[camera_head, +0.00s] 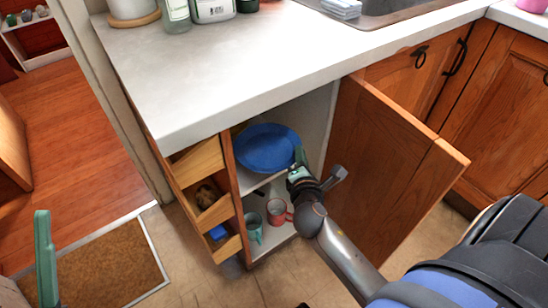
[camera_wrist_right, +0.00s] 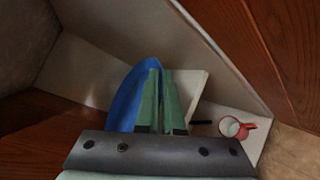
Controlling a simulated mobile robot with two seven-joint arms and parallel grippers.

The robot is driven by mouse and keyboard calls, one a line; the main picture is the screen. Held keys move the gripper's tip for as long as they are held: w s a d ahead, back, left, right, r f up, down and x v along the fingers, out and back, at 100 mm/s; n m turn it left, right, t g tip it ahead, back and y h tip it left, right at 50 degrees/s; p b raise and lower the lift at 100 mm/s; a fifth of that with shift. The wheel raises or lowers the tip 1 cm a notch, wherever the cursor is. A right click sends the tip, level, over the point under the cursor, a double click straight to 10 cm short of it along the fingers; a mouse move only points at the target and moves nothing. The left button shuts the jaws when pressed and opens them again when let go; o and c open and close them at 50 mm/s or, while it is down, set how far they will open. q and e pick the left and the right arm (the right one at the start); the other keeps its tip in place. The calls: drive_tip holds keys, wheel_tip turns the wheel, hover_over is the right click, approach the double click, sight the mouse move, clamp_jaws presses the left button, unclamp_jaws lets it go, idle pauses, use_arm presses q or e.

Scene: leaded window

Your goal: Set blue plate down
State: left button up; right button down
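The blue plate (camera_head: 265,148) is inside the open cabinet, at the level of the upper white shelf (camera_head: 262,181). I cannot tell whether it touches the shelf. My right gripper (camera_head: 299,160) is at the plate's right rim. In the right wrist view, its green fingers (camera_wrist_right: 160,98) are close together with the rim of the blue plate (camera_wrist_right: 125,103) between them. The plate looks tilted there, and part of it is hidden behind the fingers. One green finger of my left gripper (camera_head: 45,258) shows at the lower left, away from the cabinet.
A red mug (camera_head: 277,212) and a teal mug (camera_head: 253,228) stand on the cabinet's lower level. Wooden racks (camera_head: 203,200) line the left side. The white counter (camera_head: 230,70) overhangs above.

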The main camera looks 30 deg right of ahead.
sight(281, 152)
drive_tip(key=w, duration=0.1)
drive_tip(key=w+f+b, duration=0.1)
drive_tip(key=shift+w+f, duration=0.15)
drive_tip(key=shift+w, duration=0.2)
drive_tip(key=w+f+b, duration=0.4)
drive_tip(key=w+f, duration=0.1)
drive_tip(key=w, duration=0.1)
drive_tip(key=shift+f, duration=0.35)
drive_tip(key=shift+w+f, duration=0.2)
drive_tip(key=shift+f, duration=0.05)
wheel_tip(281, 152, down, 3)
drive_tip(key=b, duration=0.3)
drive_tip(key=shift+w+f, duration=0.15)
drive_tip(key=shift+f, duration=0.05)
use_arm(q)
wheel_tip(281, 152, down, 7)
drive_tip(key=d+h, duration=0.1)
drive_tip(key=shift+s+f+g+h, duration=0.15)
drive_tip(key=shift+s+g+h, duration=0.15)
drive_tip(key=shift+s+h, duration=0.15)
